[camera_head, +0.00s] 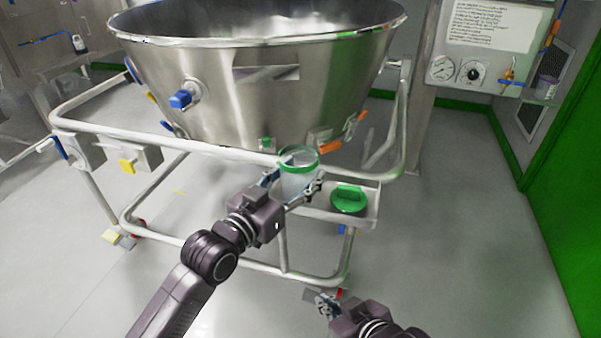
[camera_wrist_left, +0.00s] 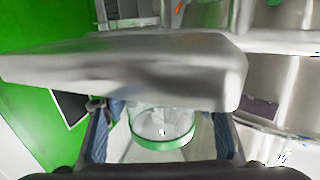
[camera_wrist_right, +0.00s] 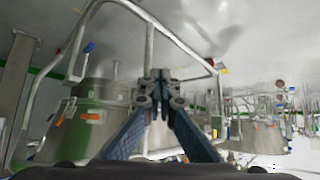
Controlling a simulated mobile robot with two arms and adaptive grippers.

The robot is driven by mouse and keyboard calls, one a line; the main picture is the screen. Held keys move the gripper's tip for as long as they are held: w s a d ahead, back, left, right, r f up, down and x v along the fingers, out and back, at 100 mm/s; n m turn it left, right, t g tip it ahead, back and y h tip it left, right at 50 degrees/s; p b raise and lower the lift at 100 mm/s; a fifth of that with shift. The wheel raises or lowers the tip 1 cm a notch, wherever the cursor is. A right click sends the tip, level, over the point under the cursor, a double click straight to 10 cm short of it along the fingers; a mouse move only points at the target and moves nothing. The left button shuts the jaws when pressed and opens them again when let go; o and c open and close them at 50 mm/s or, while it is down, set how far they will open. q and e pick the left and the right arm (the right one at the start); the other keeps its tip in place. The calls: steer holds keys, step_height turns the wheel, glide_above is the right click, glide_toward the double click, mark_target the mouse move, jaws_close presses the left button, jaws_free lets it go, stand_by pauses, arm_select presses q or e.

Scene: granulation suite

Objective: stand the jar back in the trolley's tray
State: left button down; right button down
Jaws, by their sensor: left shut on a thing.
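The jar (camera_head: 298,182) is clear with a green band round its top, and it looks upright. My left gripper (camera_head: 294,193) is shut on its sides. In the left wrist view the jar (camera_wrist_left: 162,125) sits between the two spread fingers (camera_wrist_left: 158,122). The trolley's tray (camera_head: 371,207) is a small metal tray on the frame, just right of the jar. The jar is at its left end; I cannot tell whether its base touches the tray, as the gripper hides it. My right gripper (camera_head: 326,303) is low and empty; its fingertips (camera_wrist_right: 160,88) meet in the right wrist view.
A green round lid-like piece (camera_head: 348,197) occupies the tray's right part. The trolley's rail (camera_head: 215,146) and large steel bowl (camera_head: 262,85) stand close behind the jar. A metal part (camera_wrist_left: 120,70) crosses close in the left wrist view. Floor (camera_head: 450,245) at right is clear.

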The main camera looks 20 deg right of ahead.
arm_select(q)
steer(key=c, duration=0.8)
jaws_free()
steer(key=shift+f, duration=0.1)
arm_select(e)
steer(key=shift+w+r, duration=0.1)
arm_select(q)
steer(key=shift+r, duration=0.2)
steer(key=p+v, duration=0.2)
steer(key=v, duration=1)
arm_select(e)
steer(key=s+d+f+g, duration=0.2)
steer(key=s+g, duration=0.1)
steer(key=s, duration=0.3)
steer(key=s+d+f+g+h, duration=0.1)
steer(key=s+f+g, duration=0.1)
steer(key=s, duration=0.4)
steer(key=shift+d+f+g+h, duration=0.3)
steer(key=shift+d+f+g, duration=0.1)
steer(key=shift+f, duration=0.35)
arm_select(q)
steer(key=shift+s, duration=0.1)
arm_select(e)
steer(key=shift+w, duration=0.1)
